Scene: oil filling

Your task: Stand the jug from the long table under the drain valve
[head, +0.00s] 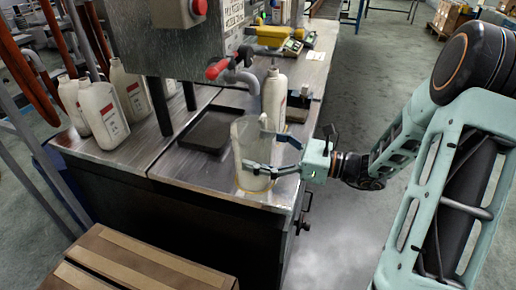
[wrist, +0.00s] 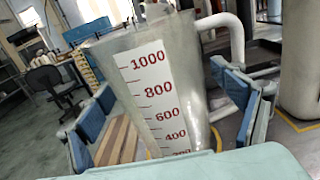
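A clear jug (head: 246,152) stands upright near the front right corner of the metal worktop. The wrist view shows the jug (wrist: 165,85) close up, with a red-numbered white scale and a pale handle at its upper right. My gripper (head: 272,156) reaches in from the right, its two fingers on either side of the jug. In the wrist view, gaps show between the fingers and the jug wall, so the gripper looks open around it. The drain valve with a red handle (head: 217,68) and grey spout (head: 240,78) projects from the grey machine, behind and left of the jug.
A shallow black tray (head: 210,130) lies on the worktop below the spout, left of the jug. A white bottle (head: 273,96) stands behind the jug. Several white bottles (head: 102,112) stand at left, beyond dark posts.

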